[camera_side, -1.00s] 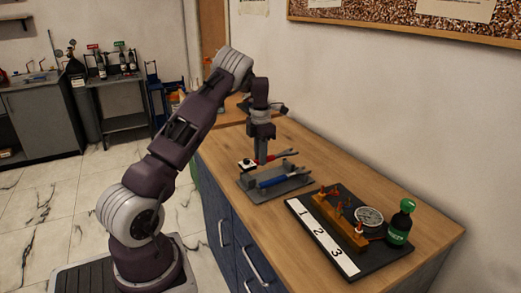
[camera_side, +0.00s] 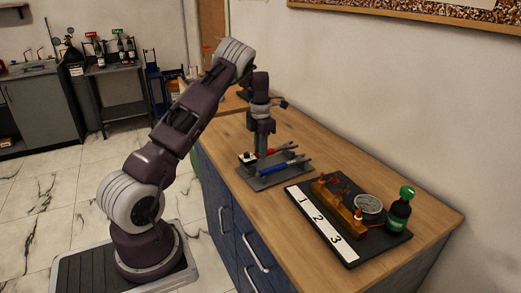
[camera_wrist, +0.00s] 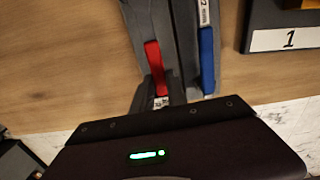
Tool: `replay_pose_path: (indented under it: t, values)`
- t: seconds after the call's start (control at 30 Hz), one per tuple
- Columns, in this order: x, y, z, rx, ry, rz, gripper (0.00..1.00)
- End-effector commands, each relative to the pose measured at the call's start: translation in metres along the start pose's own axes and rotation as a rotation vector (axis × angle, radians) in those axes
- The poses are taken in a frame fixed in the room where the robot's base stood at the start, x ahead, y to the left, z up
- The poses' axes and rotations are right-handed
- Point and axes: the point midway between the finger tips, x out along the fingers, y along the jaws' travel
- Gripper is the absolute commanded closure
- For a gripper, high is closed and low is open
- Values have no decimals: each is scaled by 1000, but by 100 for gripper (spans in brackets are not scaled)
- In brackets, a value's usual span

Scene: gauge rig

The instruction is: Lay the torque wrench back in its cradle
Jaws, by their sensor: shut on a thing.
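The red-handled torque wrench (camera_side: 277,151) is held in my gripper (camera_side: 262,154), whose jaws are shut on it. It lies roughly level, low over the back side of the grey cradle (camera_side: 254,184); I cannot tell whether it touches the supports. A blue-handled wrench (camera_side: 274,170) lies in the cradle in front of it, about parallel. The wrist view shows the red handle (camera_wrist: 154,60) left of the blue handle (camera_wrist: 207,62).
To the right of the cradle is a dark board with a numbered strip (camera_side: 318,226), a brass manifold (camera_side: 337,203), a round gauge (camera_side: 368,203) and a green-capped bottle (camera_side: 399,211). Bare wooden bench top (camera_side: 332,160) lies behind, towards the wall.

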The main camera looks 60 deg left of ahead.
Motion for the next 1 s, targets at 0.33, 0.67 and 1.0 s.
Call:
replay_pose_path:
  t: [0.33, 0.67, 1.0]
  values:
    - [1, 0, 0, 0, -1, 0, 100]
    - [8, 0, 0, 0, -1, 0, 100]
    - [15, 0, 0, 0, 0, -1, 100]
